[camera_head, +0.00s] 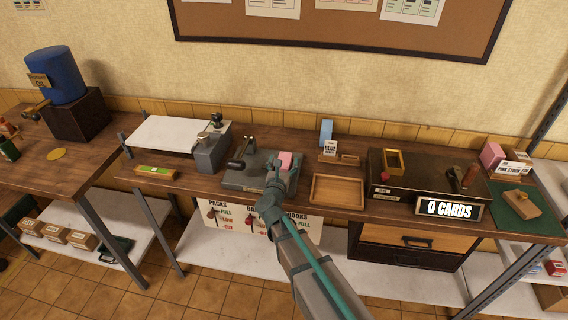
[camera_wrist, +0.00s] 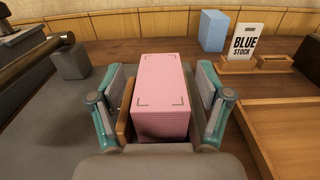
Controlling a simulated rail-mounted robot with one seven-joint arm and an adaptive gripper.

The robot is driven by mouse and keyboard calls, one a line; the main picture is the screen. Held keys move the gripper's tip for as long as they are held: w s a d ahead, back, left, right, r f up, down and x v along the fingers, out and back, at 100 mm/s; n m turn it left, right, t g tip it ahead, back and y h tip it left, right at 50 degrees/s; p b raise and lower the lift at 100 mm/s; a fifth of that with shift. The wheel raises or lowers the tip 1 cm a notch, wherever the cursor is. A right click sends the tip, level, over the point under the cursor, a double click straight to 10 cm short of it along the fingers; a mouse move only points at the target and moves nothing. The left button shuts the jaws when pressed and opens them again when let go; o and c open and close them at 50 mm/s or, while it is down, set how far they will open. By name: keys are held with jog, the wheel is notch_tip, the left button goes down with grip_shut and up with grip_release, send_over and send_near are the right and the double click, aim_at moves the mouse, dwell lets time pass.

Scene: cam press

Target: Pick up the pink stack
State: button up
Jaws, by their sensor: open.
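A pink stack (camera_wrist: 160,88) of cards stands on the grey bed of the press, seen in the wrist view between my gripper's fingers. It also shows in the head view (camera_head: 285,158), just beyond my gripper. My gripper (camera_wrist: 160,112) is open, with one teal-edged finger on each side of the stack. A gap shows on the left, where a thin wooden strip (camera_wrist: 125,110) stands beside the stack. The right finger is close to the stack; I cannot tell whether it touches. The stack's lower front is hidden by my gripper.
The press (camera_head: 240,178) has a dark lever to the left. An empty wooden tray (camera_head: 337,190) lies right of it. A blue stack (camera_head: 326,131) and its sign (camera_head: 330,148) stand behind. A dark card machine (camera_head: 410,175) and another pink stack (camera_head: 491,155) are further right.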

grip_shut()
dwell(0.4)
